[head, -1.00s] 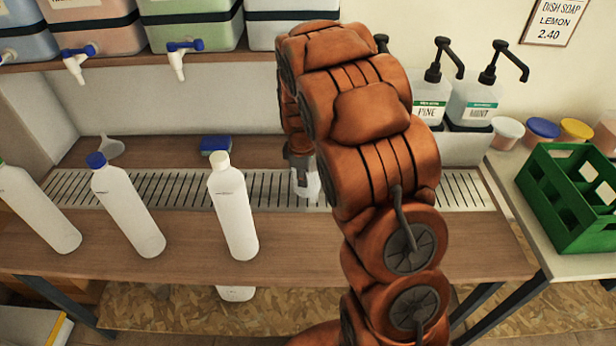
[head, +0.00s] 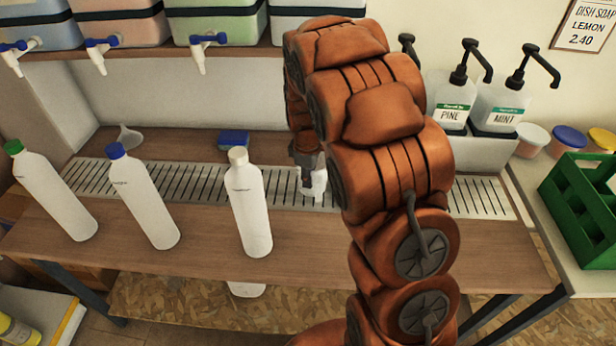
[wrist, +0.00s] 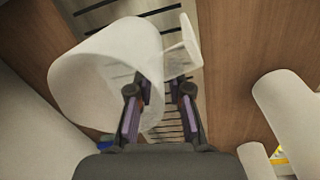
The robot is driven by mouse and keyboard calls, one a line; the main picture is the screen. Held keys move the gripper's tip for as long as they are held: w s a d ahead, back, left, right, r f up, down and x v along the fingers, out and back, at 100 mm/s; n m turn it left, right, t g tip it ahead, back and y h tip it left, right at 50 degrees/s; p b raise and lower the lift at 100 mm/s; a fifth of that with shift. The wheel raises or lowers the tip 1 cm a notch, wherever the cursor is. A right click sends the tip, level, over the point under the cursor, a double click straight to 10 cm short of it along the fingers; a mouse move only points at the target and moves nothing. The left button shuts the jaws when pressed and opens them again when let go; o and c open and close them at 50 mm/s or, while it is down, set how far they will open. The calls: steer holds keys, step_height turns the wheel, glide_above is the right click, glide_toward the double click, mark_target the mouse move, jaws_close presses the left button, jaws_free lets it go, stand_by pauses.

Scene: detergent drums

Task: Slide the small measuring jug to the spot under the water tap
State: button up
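The small measuring jug (head: 319,186) is white and stands on the slotted drip tray (head: 205,184), partly hidden by my arm in the head view. In the wrist view the jug (wrist: 100,78) is large at upper left, with its handle (wrist: 188,45) on its right side. My gripper (wrist: 158,100) is open, its two fingers apart at the jug's handle side; I cannot tell whether they touch it. It also shows in the head view (head: 307,172), mostly behind the arm. Taps (head: 203,44) hang from the drums above. The white drum's (head: 318,9) tap is hidden, and no readable label marks the water tap.
White bottles with green (head: 55,192), blue (head: 145,197) and cream (head: 249,205) caps stand at the front left of the tray. Pump bottles (head: 452,103) and a green crate (head: 575,205) are at right.

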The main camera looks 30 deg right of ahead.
steer(key=shift+o, duration=1.1)
step_height(320, 180, up, 12)
steer(key=shift+s+a, duration=0.35)
